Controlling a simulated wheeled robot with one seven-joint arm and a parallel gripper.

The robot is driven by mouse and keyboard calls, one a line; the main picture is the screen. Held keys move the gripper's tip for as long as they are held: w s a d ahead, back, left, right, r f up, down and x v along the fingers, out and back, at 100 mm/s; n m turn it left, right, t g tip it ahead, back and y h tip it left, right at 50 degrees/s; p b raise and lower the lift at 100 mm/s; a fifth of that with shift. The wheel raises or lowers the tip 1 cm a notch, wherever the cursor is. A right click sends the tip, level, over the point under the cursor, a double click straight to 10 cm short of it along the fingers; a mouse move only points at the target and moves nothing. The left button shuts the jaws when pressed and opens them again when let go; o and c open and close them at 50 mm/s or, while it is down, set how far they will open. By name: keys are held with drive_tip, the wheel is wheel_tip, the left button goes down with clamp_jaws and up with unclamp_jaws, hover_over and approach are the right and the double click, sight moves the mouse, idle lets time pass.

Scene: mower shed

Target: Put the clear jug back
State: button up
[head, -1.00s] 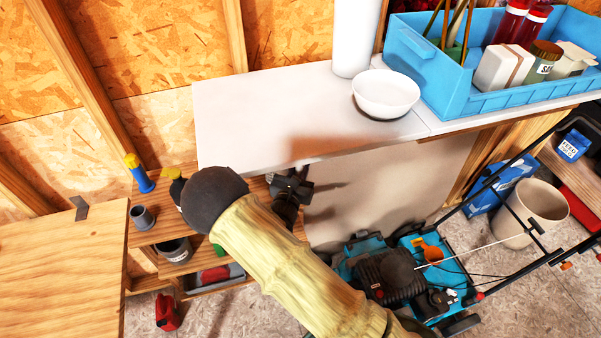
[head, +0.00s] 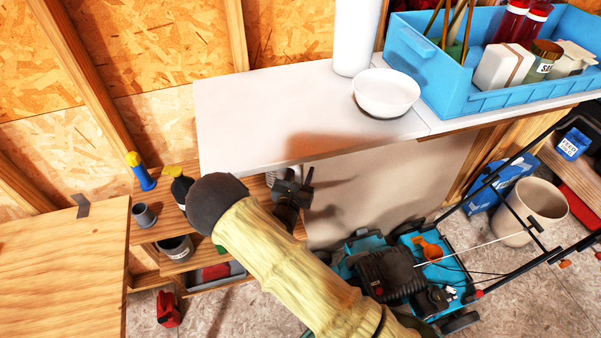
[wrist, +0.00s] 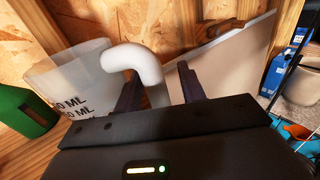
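The clear jug (wrist: 75,80), a pale see-through vessel with black ML markings, stands on a wooden shelf at the left of the wrist view. Its thick white curved handle (wrist: 140,62) rises between the two dark fingers of my gripper (wrist: 160,88). The fingers look apart, with a gap beside the handle, so I see no firm grip. In the head view my gripper (head: 293,186) is at the shelf unit beside the counter's front edge. The jug is mostly hidden there by my arm and the counter.
The white counter (head: 250,110) overhangs the shelves (head: 165,205) and carries a white bowl (head: 386,92) and a blue tote (head: 435,75). A green bottle (wrist: 25,115) stands left of the jug. A blue mower (head: 400,270) is on the floor at right.

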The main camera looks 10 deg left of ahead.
drive_tip(key=shift+r, duration=0.2)
drive_tip(key=s+a+b, duration=0.1)
drive_tip(key=s+b, duration=0.2)
drive_tip(key=s, duration=0.9)
drive_tip(key=shift+a, duration=0.3)
drive_tip(key=shift+w, duration=0.1)
